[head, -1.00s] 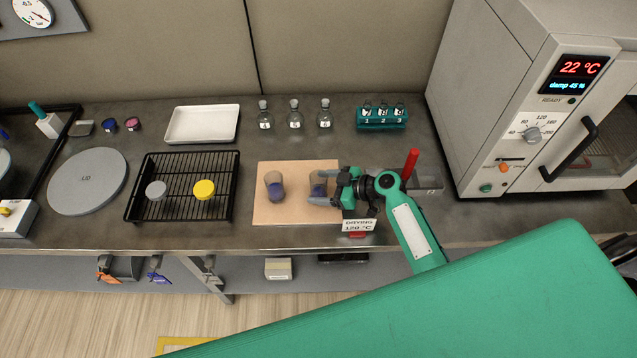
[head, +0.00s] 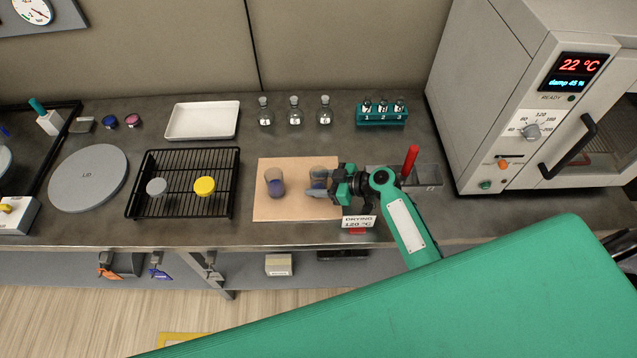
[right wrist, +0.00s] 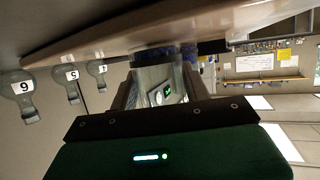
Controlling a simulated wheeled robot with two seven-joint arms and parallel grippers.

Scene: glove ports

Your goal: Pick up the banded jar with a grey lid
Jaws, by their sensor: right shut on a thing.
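My right gripper (head: 318,184) is shut on a clear glass jar with a blue-purple lower part (head: 318,174), at the right side of a tan board. The fingers hide part of this jar. In the right wrist view the glass (right wrist: 158,78) shows between the fingers; I cannot make out a band or a lid on it. A similar open-looking jar (head: 275,183) stands upright on the board to the left, apart from the gripper. A small grey round lid (head: 157,187) and a yellow one (head: 204,186) show on a black rack. My left gripper is not in view.
The tan board (head: 295,208) lies beside the black wire rack (head: 180,165). Several small flasks (head: 295,115) and a teal vial holder (head: 381,119) stand behind. A white tray (head: 202,122) is at the back left, an oven (head: 540,110) at the right. A "DRYING" sign (head: 358,222) stands at the front edge.

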